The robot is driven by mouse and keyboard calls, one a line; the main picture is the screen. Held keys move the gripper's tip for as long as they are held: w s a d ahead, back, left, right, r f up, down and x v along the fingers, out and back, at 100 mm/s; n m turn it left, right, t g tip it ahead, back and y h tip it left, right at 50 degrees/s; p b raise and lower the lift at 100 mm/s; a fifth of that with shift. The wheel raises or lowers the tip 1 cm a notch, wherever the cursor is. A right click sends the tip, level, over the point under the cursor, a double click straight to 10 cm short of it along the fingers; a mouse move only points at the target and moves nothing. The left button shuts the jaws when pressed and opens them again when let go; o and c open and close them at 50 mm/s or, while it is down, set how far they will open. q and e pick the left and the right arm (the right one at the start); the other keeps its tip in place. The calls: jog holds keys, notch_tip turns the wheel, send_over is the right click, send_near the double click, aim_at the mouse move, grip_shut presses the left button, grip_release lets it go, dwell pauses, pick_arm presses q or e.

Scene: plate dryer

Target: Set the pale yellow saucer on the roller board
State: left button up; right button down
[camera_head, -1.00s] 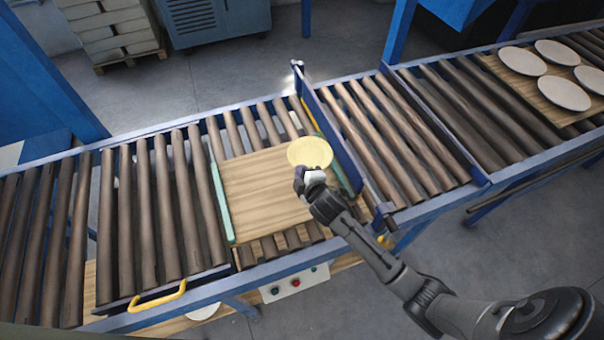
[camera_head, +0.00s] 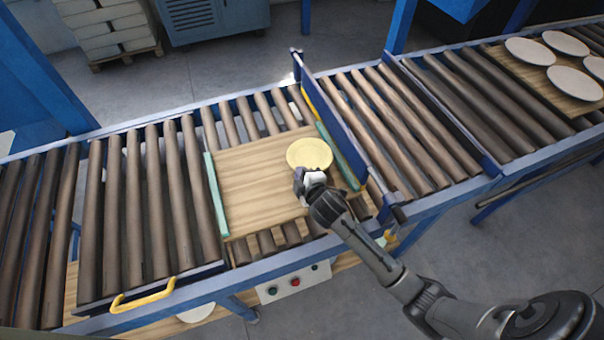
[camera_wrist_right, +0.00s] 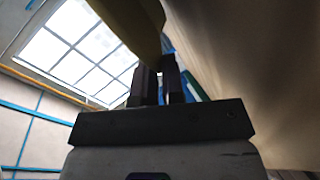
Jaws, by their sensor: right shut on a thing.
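The pale yellow saucer (camera_head: 310,152) is over the right part of the wooden roller board (camera_head: 255,200), near its right green edge strip. My right gripper (camera_head: 305,178) is shut on the saucer's near rim. In the right wrist view the gripper's fingers (camera_wrist_right: 158,85) meet the saucer (camera_wrist_right: 130,20), which shows only as a dark yellowish edge. The board's surface appears close on the right side of that view. I cannot tell whether the saucer touches the board. My left gripper is not in view.
A blue upright barrier (camera_head: 335,115) stands just right of the board. Brown rollers (camera_head: 160,200) run on both sides. Another board with several pale plates (camera_head: 575,83) lies at the far right. A yellow handle (camera_head: 143,297) is at the front left.

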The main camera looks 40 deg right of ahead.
dwell(0.5)
jog(key=shift+f+b, duration=0.3)
jog(key=shift+f, duration=0.4)
